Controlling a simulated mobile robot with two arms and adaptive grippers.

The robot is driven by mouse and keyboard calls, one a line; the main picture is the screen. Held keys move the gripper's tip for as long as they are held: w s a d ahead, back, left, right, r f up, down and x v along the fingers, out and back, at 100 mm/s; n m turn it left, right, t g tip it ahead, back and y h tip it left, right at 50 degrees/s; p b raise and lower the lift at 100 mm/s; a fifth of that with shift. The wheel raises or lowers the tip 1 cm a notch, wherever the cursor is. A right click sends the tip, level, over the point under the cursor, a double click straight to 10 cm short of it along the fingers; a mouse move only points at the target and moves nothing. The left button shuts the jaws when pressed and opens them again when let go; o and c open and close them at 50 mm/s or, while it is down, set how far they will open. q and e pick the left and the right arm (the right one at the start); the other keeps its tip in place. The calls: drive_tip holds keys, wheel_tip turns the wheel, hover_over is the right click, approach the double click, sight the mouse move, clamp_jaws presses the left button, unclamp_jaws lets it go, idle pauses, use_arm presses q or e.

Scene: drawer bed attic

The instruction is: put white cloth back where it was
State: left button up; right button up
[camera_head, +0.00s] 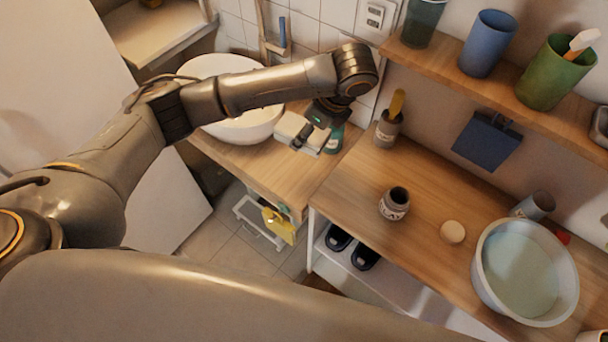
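A pale, folded block that looks like the white cloth (292,124) is at the wooden counter beside the round white basin (250,122). My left arm reaches across the basin from the left. My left gripper (311,139) points down at the right part of the cloth, with a dark finger over or against it. The wrist and arm hide part of the cloth and the fingers. I cannot tell whether the fingers grip the cloth or whether it rests on the counter. My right gripper is not in view.
A teal object (334,140) stands close to the gripper's right. A brush holder (387,129), a dark jar (394,204) and a water-filled bowl (522,272) stand on the right counter. A shelf (448,66) with cups is above. A yellow cloth (279,226) hangs below the counter.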

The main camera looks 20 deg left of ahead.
use_arm(q)
drive_tip(key=shift+w+d+f+m, duration=0.1)
drive_tip(key=shift+w+f+m, duration=0.15)
drive_tip(key=shift+m, duration=0.25)
drive_tip(key=shift+w+f, duration=0.1)
drive_tip(key=shift+f, duration=0.1)
wheel_tip(320, 180, down, 6)
drive_tip(key=b, duration=0.3)
hover_over(303, 176)
drive_tip(key=d, duration=0.1)
drive_tip(key=shift+m+t, duration=0.3)
drive_tip(key=f, duration=0.6)
drive_tip(key=shift+s+d+f, duration=0.1)
drive_tip(key=shift+s+d, duration=0.1)
drive_tip(key=shift+s, duration=0.05)
drive_tip(key=shift+f, duration=2.75)
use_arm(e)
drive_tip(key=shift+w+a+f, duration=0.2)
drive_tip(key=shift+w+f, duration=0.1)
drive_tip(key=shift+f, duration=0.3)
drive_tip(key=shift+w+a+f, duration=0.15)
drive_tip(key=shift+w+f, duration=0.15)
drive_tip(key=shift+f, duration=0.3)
use_arm(q)
drive_tip(key=shift+f, duration=0.1)
drive_tip(key=o, duration=0.8)
